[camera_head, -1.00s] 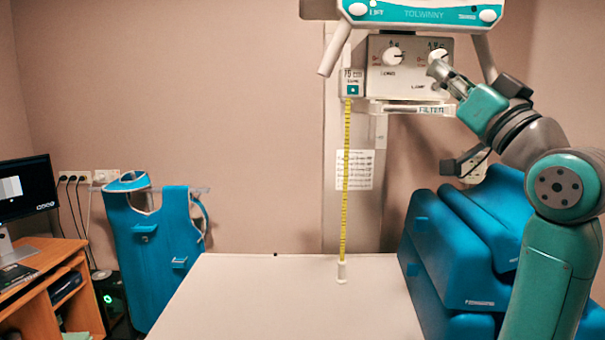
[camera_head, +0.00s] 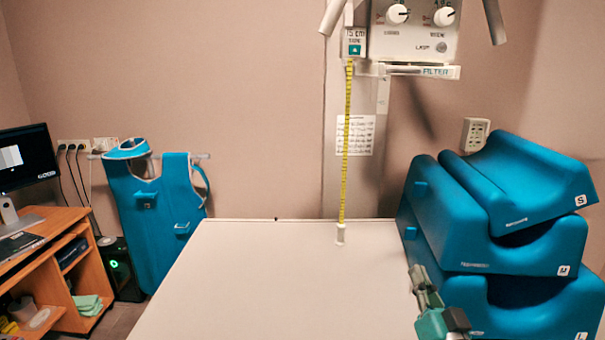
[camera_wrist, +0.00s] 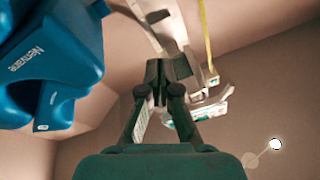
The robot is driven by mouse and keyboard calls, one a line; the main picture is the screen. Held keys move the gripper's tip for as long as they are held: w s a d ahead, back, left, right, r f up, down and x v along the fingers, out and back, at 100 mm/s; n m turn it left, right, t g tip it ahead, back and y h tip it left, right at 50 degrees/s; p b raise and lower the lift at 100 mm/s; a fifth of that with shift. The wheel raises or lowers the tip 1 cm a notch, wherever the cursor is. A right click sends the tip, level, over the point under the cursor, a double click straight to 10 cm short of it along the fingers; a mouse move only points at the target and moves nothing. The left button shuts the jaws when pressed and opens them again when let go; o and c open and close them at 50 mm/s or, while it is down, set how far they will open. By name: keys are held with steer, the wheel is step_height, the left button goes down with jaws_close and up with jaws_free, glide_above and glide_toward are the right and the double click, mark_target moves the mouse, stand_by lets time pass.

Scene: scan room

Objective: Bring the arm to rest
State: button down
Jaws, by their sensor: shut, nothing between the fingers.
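My gripper (camera_head: 422,287) is low at the right edge of the white table (camera_head: 270,285) in the head view, in front of the stacked blue cushions. Its fingers are shut and empty, pointing up. In the wrist view my gripper (camera_wrist: 158,75) points toward the wall column and the control box, with the fingertips together. Most of my arm is out of the head view.
Blue cushions (camera_head: 490,250) are stacked right of the table. A yellow tape (camera_head: 346,150) hangs from the control box (camera_head: 413,32) to the table. A blue apron (camera_head: 158,215) hangs at left, beside a wooden desk (camera_head: 85,268). The tabletop is clear.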

steer(key=s+a+f+g+h, duration=0.2)
steer(key=s+f+g, duration=0.1)
steer(key=s+f, duration=1.75)
steer(key=s+a+f+n+g, duration=0.1)
steer(key=s+f, duration=0.1)
steer(key=s, duration=1.1)
steer(key=s+f+n+g, duration=0.2)
steer(key=s, duration=1)
steer(key=shift+s+a+f+y, duration=0.15)
steer(key=shift+s+a+y, duration=0.15)
steer(key=shift+s+a, duration=0.1)
